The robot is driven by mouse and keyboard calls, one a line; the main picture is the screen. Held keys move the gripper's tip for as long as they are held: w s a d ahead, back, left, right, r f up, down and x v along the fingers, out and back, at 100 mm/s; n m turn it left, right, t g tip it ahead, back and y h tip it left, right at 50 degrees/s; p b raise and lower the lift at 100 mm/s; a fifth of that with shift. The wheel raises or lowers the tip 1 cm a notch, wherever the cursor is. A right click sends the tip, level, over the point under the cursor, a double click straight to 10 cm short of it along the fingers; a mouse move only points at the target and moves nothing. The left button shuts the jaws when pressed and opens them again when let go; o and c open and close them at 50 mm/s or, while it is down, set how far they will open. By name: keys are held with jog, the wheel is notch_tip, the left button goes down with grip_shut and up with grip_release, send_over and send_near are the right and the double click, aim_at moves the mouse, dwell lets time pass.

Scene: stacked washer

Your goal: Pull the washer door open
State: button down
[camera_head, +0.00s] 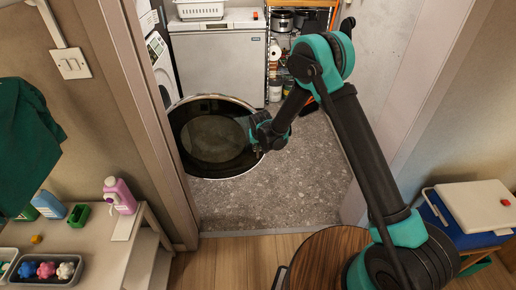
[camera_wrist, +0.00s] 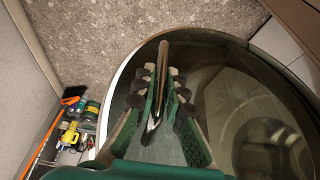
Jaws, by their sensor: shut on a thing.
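The washer door (camera_head: 212,137) is a large round dark glass disc with a pale rim. In the head view it stands swung out from the stacked washer (camera_head: 160,62) at the left, over the grey floor. My gripper (camera_head: 260,136) is at the door's right edge. In the wrist view my gripper (camera_wrist: 158,92) is shut on a thin shiny metal strip, apparently the door handle (camera_wrist: 162,60), at the door's edge. The door glass (camera_wrist: 235,112) fills the right side of that view. The hinge is hard to make out.
A white chest appliance (camera_head: 218,62) with a basket on top stands behind the door. A shelf rack (camera_head: 290,50) is at the back. The doorway frame flanks my arm. A side table (camera_head: 95,245) stands at left. Speckled floor (camera_head: 290,190) is clear in front.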

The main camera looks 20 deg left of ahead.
jog(key=shift+d, duration=0.1)
jog(key=c, duration=1.6)
grip_release()
jog(key=v, duration=1.2)
